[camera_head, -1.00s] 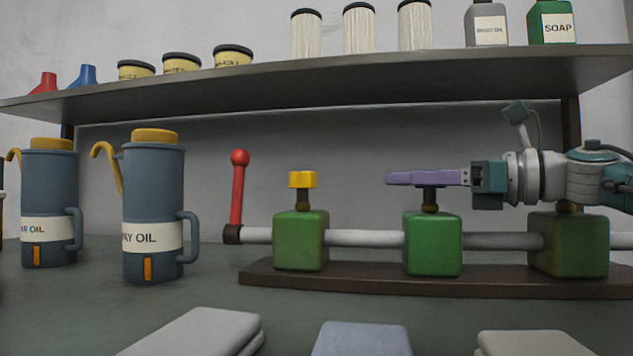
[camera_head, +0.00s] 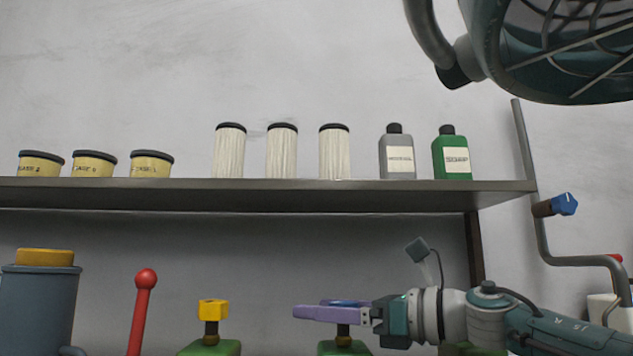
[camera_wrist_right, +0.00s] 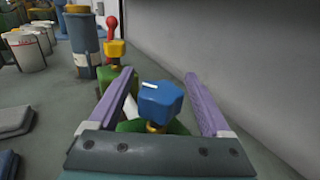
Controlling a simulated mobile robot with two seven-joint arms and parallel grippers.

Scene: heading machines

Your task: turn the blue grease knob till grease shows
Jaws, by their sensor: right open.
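The blue knob (camera_wrist_right: 161,102) sits on a short brass stem above a green block in the right wrist view. In the head view only a sliver of the blue knob (camera_head: 348,303) shows above my purple finger, over the middle green block (camera_head: 344,349). My right gripper (camera_wrist_right: 159,75) is open, with one purple finger on each side of the knob. Gaps show between the knob and both fingers. In the head view the right gripper (camera_head: 297,312) reaches in from the right, level. No grease is visible; the knob's underside is hidden. My left gripper is out of view.
A yellow knob (camera_head: 213,309) stands left, beside a red-tipped lever (camera_head: 145,280) and a blue-grey oil can (camera_head: 40,300). A shelf (camera_head: 260,195) runs above. Another blue knob (camera_head: 564,204) sits on a bent pipe at right. A lamp-like fixture (camera_head: 560,50) hangs top right.

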